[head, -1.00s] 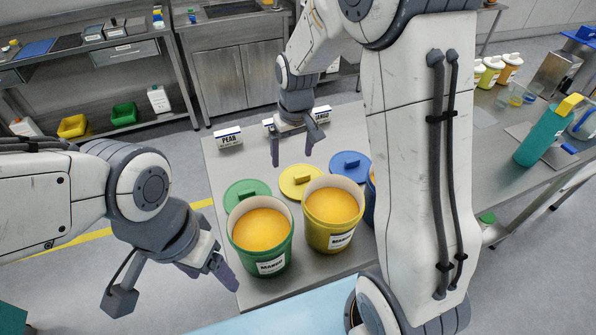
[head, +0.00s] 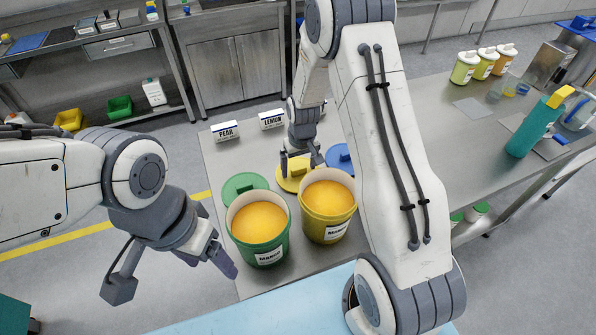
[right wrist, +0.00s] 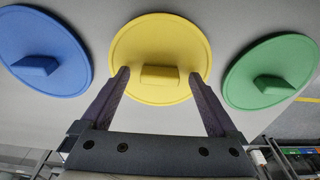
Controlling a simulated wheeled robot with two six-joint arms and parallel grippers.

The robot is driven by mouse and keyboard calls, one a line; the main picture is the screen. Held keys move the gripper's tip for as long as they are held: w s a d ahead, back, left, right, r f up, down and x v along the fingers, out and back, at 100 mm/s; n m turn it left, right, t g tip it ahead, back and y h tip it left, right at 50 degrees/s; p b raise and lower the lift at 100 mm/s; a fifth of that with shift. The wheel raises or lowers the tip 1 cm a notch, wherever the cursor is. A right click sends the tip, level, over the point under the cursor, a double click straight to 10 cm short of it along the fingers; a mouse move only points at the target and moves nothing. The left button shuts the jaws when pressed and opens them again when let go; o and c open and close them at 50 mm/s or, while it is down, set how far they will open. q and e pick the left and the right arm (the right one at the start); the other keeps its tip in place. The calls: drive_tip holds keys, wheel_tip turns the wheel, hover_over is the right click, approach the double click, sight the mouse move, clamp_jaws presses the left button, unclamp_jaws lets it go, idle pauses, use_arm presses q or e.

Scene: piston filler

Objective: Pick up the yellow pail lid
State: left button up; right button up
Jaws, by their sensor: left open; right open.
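The yellow pail lid (head: 294,177) lies on the steel table behind the yellow pail (head: 328,208). In the right wrist view the lid (right wrist: 160,45) is a round disc with a block handle (right wrist: 160,77). My right gripper (head: 300,165) is open at the lid; in the right wrist view its fingers (right wrist: 165,85) stand either side of the handle, apart from it. Whether the fingertips touch the lid I cannot tell. My left gripper (head: 180,281) is open and empty, left of the green pail (head: 259,230).
The green lid (head: 243,185) and blue lid (head: 340,157) lie on either side of the yellow lid. Both pails hold orange contents. Signs for pear (head: 226,131) and lemon (head: 272,119) stand behind.

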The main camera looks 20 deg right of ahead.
drive_tip(key=shift+f, duration=0.1)
drive_tip(key=shift+c, duration=0.3)
drive_tip(key=c, duration=1.4)
